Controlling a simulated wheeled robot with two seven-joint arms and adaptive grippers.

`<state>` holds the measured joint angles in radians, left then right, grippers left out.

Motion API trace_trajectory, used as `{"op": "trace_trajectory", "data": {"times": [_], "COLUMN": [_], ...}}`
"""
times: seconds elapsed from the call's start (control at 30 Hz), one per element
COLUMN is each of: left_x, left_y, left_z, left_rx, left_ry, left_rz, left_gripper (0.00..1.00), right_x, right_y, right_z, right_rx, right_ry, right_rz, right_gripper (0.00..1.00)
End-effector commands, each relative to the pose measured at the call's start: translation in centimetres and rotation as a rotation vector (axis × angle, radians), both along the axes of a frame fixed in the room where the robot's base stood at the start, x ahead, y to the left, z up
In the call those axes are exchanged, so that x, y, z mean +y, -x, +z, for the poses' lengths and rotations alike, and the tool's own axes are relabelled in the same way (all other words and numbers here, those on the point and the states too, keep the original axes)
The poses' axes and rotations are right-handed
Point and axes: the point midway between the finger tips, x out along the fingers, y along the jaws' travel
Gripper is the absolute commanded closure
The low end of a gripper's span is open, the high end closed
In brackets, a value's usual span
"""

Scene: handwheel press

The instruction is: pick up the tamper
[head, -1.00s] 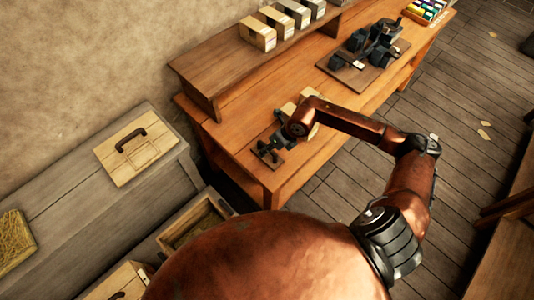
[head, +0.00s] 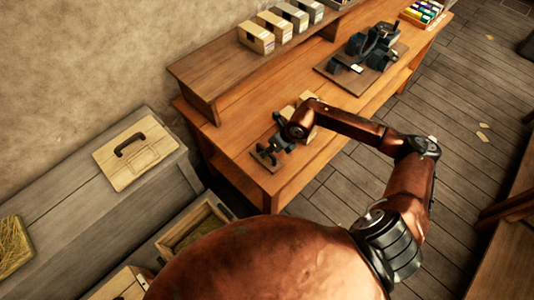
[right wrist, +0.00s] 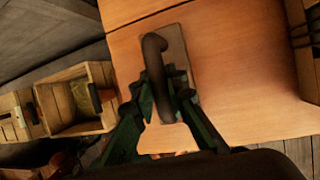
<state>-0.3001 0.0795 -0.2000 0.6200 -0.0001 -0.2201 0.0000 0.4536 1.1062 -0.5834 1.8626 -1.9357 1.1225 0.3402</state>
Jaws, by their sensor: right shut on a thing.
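The tamper (head: 264,158) has a flat brown base plate and a dark curved handle, and is near the front left end of the wooden bench. In the right wrist view its handle (right wrist: 154,62) rises between my fingers and its plate (right wrist: 177,45) shows beyond. My right gripper (head: 276,145) is shut on the handle; its fingers (right wrist: 160,92) are on both sides of it. I cannot tell whether the plate touches the bench top. My left gripper is not in view.
The bench (head: 240,137) carries a raised shelf (head: 210,75) with several boxes and, farther right, a dark device on a board (head: 340,78). Pale blocks (head: 301,103) lie close behind my right gripper. A grey chest (head: 75,225) with a handled lid (head: 133,155) stands at left.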

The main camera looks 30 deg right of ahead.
Motion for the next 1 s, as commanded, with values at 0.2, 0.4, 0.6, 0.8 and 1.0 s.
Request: {"op": "trace_trajectory", "data": {"times": [0.2,0.4,0.6,0.8,1.0], "left_x": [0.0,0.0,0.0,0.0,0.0], "left_y": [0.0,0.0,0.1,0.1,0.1], "left_z": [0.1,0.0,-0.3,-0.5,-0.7], "left_rx": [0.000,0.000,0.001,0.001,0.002], "left_ry": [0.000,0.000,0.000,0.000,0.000], "left_rz": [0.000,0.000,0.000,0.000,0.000], "left_gripper": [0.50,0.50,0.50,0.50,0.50], "right_x": [0.0,0.9,1.9,2.8,3.3], "right_y": [0.0,3.5,7.7,11.1,13.0], "right_z": [3.0,6.9,9.6,11.3,12.2], "right_rx": [-0.006,-0.005,-0.001,-0.003,-0.002], "right_ry": [0.001,0.004,0.003,0.003,0.001], "right_rz": [0.002,0.006,0.005,0.003,0.001], "right_gripper": [1.00,1.00,1.00,1.00,1.00]}}
